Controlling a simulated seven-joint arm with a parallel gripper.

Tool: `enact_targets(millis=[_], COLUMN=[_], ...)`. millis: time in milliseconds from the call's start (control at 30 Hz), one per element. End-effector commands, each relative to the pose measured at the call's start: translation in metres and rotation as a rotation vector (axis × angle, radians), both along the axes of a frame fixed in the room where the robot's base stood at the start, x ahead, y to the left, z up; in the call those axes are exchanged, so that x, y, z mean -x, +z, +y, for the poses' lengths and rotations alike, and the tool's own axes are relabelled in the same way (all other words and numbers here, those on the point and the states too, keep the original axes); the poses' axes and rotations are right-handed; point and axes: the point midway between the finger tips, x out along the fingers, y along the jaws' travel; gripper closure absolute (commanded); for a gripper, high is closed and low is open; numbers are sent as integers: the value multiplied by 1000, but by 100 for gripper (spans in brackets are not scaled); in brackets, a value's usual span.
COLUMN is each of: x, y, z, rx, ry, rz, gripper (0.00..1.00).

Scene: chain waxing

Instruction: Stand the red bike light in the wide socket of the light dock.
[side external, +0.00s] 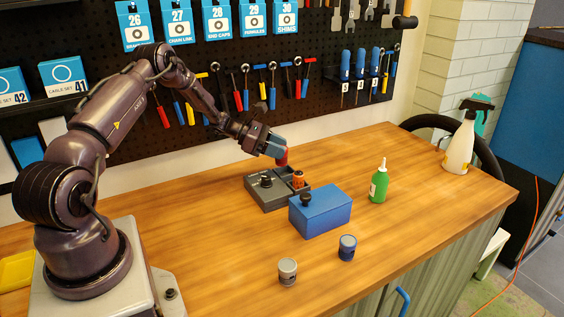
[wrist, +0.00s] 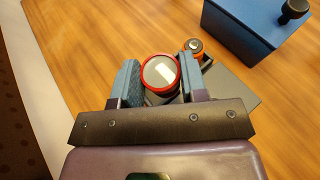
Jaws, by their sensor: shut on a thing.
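The red bike light (wrist: 160,73) is between the two blue-padded fingers of my gripper (wrist: 160,82) in the wrist view, its round lens facing the camera. In the side view my gripper (side external: 278,152) is shut on the light (side external: 282,159) and holds it above the dark grey light dock (side external: 264,197). The dock also shows behind the light in the wrist view (wrist: 232,88). An orange light (side external: 298,178) stands at the dock's right side, and a black round piece (side external: 266,180) is at its left. The wide socket is hidden from me.
A blue box (side external: 322,211) with a black knob stands right in front of the dock. A grey can (side external: 287,271), a blue can (side external: 347,247) and a green bottle (side external: 379,184) stand on the wooden bench (side external: 430,195). A spray bottle (side external: 462,140) is at the far right.

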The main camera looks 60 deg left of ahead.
Motion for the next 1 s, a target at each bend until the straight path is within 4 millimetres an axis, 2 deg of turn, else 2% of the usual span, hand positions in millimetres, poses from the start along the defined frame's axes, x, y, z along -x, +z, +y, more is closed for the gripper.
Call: enact_targets(millis=[33,167,367,533,967,1000], x=[-6,-14,-21,-20,-20,-20], y=[-8,-19,-29,-53,-60,-60], z=[2,8,11,11,11,11], rx=[0,-2,-2,0,-2,-2], ry=[-3,-1,-1,-1,-1,-1], rz=[-1,-1,0,0,-1,-1], gripper=[85,85,85,85,85,51])
